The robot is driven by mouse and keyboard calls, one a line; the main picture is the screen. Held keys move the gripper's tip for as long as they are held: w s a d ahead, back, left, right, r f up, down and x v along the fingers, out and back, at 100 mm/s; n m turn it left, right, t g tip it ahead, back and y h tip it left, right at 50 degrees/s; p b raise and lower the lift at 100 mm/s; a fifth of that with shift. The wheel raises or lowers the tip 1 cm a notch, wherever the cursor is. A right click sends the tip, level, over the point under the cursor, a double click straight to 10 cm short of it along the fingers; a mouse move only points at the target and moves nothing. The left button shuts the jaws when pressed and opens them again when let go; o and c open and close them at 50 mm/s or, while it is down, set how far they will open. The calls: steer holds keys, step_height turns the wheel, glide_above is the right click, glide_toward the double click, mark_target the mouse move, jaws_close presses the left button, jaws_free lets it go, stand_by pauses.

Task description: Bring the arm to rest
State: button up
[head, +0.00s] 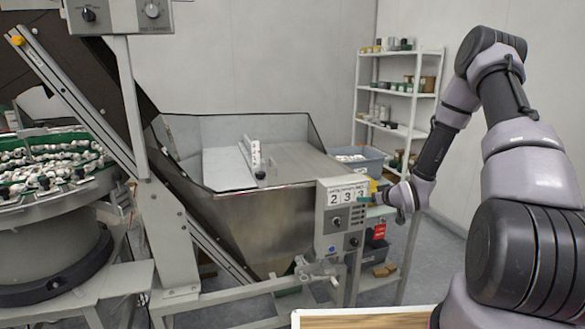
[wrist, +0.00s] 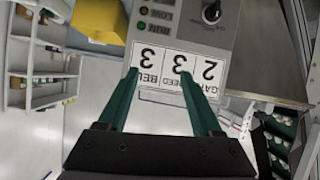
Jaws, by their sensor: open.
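My arm reaches in from the right of the head view, and my gripper (head: 366,198) is at the right side of a grey control box (head: 331,228). In the wrist view, the two green fingers of my gripper (wrist: 158,74) are spread apart with nothing between them. They point at the box's white number panel (wrist: 172,62), which shows upside down there. In the head view the panel reads 2 3 3. I cannot tell whether the fingertips touch the box.
A steel hopper (head: 255,225) stands behind the box. A bowl feeder (head: 50,235) full of caps is at the left. A white shelf rack (head: 397,95) and a blue-grey bin (head: 372,165) are at the back right. A wooden-topped surface (head: 365,319) is at the bottom. Open floor lies behind my arm.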

steer(key=s+d+r+m+g+h, duration=0.1)
steer(key=s+r, duration=0.3)
steer(key=r, duration=0.5)
steer(key=s+d+r+m+g+h, duration=0.1)
steer(key=s+r+m+h, duration=0.15)
steer(key=r, duration=0.55)
steer(key=s+d+r+m+g+h, duration=0.1)
steer(key=s+r, duration=0.3)
steer(key=r, duration=0.5)
steer(key=s+a+r+m, duration=0.1)
steer(key=s+a+r, duration=0.1)
steer(key=s, duration=0.7)
steer(key=s+a+r+m+g+y, duration=0.1)
steer(key=s+a+r+m, duration=0.1)
steer(key=s+r, duration=0.3)
steer(key=s+a+r+m+g+y, duration=0.1)
steer(key=s+r, duration=0.3)
steer(key=s, duration=0.9)
steer(key=shift+a+r, duration=0.25)
steer(key=shift+a, duration=0.35)
steer(key=shift+m+y, duration=0.25)
